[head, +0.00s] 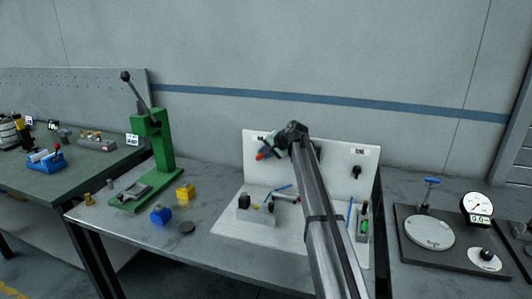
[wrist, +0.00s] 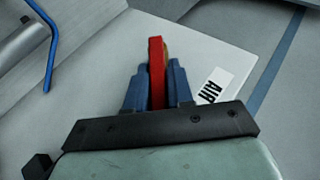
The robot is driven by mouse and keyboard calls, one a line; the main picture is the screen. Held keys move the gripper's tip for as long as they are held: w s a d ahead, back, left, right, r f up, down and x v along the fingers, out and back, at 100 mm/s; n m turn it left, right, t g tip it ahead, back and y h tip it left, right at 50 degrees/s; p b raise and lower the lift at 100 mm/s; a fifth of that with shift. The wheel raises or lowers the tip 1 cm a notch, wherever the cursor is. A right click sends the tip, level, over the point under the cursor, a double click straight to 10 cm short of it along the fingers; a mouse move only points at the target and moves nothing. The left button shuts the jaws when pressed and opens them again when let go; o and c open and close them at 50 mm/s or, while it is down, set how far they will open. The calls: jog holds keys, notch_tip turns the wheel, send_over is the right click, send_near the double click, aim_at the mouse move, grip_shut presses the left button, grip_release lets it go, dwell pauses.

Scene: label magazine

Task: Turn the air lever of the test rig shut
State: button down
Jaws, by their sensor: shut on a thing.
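The air lever (wrist: 156,72) is red and stands between the two blue fingers of my gripper (wrist: 157,88) in the wrist view. My gripper is shut on it. A white label reading AIR (wrist: 213,86) is on the panel just right of the fingers. In the head view the red lever tip (head: 260,156) shows at the left of my gripper (head: 268,151), in front of the upright white panel of the test rig (head: 256,140). My arm hides the middle of the rig. The lever's pivot is hidden by the gripper.
A black knob (head: 356,171) is on the panel's right side. A metal cylinder and blue tube (wrist: 46,50) lie left of the gripper in the wrist view.

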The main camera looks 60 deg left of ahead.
jog(key=c, duration=1.1)
grip_release()
jog(key=shift+d, duration=0.1)
jog(key=v, duration=1.3)
jog(key=shift+d+r, duration=0.2)
jog(key=shift+r, duration=0.05)
